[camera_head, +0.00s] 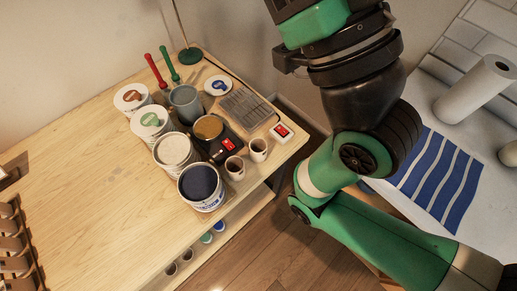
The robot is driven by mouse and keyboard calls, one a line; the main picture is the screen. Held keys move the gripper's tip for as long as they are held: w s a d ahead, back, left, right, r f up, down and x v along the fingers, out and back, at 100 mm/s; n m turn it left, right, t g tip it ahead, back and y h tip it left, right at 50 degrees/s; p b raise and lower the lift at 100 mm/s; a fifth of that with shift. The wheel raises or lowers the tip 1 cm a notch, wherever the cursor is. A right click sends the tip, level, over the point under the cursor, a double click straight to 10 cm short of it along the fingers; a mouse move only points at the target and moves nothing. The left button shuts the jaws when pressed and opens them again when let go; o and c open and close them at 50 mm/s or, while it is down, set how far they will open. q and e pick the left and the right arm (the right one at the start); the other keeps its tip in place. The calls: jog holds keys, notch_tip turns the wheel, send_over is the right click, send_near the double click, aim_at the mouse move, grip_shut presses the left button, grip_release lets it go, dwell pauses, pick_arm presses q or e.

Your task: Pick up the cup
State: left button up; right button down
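Two small white cups with dark brown contents stand upright side by side near the right edge of the wooden table: one cup (235,172) in front and left, the other cup (259,155) behind and right. A larger grey cup-like vessel (186,106) stands farther back among the tubs. I cannot tell which one the task means. Nothing of mine touches any of them. One green and black arm of mine crosses the right half and leaves at the top; its gripper is out of frame. My other arm and gripper do not show.
Several tubs, one with a dark blue top (199,182), stand close left of the cups. The left of the wooden table (90,190) is mostly clear.

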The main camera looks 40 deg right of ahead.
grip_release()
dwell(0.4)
